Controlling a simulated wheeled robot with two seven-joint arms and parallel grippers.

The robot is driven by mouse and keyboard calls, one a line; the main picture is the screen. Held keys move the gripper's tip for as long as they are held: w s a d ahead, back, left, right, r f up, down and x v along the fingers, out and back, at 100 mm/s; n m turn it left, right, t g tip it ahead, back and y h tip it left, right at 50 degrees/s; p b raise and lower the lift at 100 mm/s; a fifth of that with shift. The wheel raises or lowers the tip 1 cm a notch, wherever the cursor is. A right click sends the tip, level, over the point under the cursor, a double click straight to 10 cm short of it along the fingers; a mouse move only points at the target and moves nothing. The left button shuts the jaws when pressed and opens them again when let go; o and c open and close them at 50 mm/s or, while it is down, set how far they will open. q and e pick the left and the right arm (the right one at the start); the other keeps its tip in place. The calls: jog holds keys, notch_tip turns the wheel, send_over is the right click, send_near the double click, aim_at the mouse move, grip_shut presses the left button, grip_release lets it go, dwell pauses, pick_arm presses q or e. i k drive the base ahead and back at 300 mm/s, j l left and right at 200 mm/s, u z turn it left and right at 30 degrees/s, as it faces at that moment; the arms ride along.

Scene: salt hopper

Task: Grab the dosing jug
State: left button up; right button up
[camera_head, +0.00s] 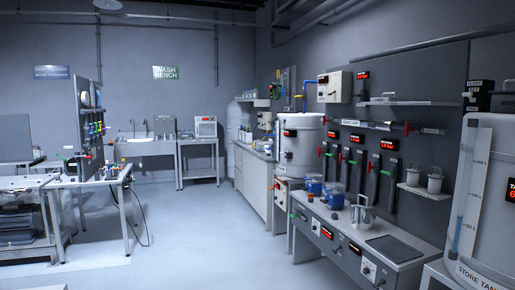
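A metal jug-like vessel with a handle (362,214) stands on the right-hand bench, beside a dark flat panel in the bench top. Two smaller grey vessels, one on the left (412,176) and one on the right (434,182), stand on a small wall shelf above the bench. No label shows which of these is the dosing jug. Neither of my grippers is in view.
The grey bench (400,262) with red displays runs along the right wall. Blue-based containers (314,184) stand on it, near a large white tank (301,145). The store tank (480,205) is at far right. A work table (90,180) stands left; the middle floor is clear.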

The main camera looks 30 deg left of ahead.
aim_at(256, 146)
jog(key=i+j+u, duration=0.3)
jog(key=i+u, duration=0.3)
jog(key=i+j+u, duration=0.45)
jog(key=i+u, duration=0.65)
jog(key=i, duration=1.1)
jog(key=i+j+z, duration=0.1)
jog(key=i, duration=0.95)
jog(key=i+l+z, duration=0.25)
jog(key=i, duration=0.5)
jog(key=i+j+z, duration=0.1)
jog(key=i+z, duration=0.15)
jog(key=i, duration=0.55)
jog(key=i+j+z, duration=0.25)
jog(key=i, duration=0.5)
jog(key=i+u, duration=0.1)
jog(key=i, duration=0.6)
jog(key=i+u, duration=0.1)
jog(key=i, duration=0.6)
jog(key=i+l+u, duration=0.1)
jog(key=i, duration=0.6)
jog(key=l, duration=0.1)
